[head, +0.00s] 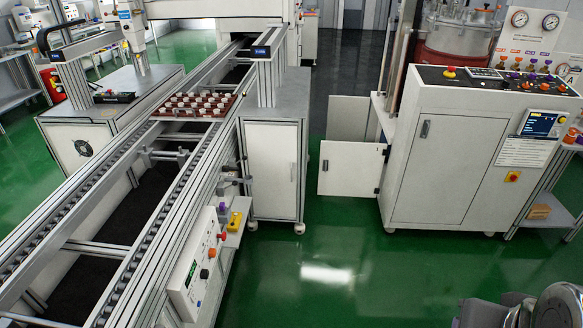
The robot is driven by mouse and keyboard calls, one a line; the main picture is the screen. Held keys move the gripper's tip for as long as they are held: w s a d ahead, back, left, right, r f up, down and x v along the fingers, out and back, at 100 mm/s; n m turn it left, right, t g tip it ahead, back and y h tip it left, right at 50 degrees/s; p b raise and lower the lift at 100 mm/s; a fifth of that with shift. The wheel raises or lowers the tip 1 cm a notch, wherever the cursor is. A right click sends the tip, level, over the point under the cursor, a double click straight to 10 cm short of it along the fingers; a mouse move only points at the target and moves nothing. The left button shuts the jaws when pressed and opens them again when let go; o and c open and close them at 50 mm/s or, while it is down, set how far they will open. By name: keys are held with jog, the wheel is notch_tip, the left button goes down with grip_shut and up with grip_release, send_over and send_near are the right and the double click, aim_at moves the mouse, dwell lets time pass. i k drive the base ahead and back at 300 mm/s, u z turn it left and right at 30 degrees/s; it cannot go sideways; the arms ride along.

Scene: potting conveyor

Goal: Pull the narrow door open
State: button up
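A narrow white door (271,170) fills the front of the cabinet beside the conveyor. The cabinet's front also has a shut door with a dark handle (424,129). I cannot tell for certain which door the task means. My gripper is not in view; only grey rounded parts of my arm show at the bottom right.
The conveyor (195,165) runs along the left, carrying a red tray (193,105) of small pale parts. A control box (198,265) and a yellow part (235,221) stick out from its side. The green floor (350,260) in front of the cabinets is clear.

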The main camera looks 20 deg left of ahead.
aim_at(272, 148)
jog(key=u, duration=0.15)
jog(key=i, duration=1.5)
jog(key=u, duration=0.55)
jog(key=i, duration=0.7)
jog(key=u, duration=0.7)
jog(key=i, duration=0.5)
jog(key=u, duration=0.95)
jog(key=i, duration=0.75)
jog(key=u, duration=0.45)
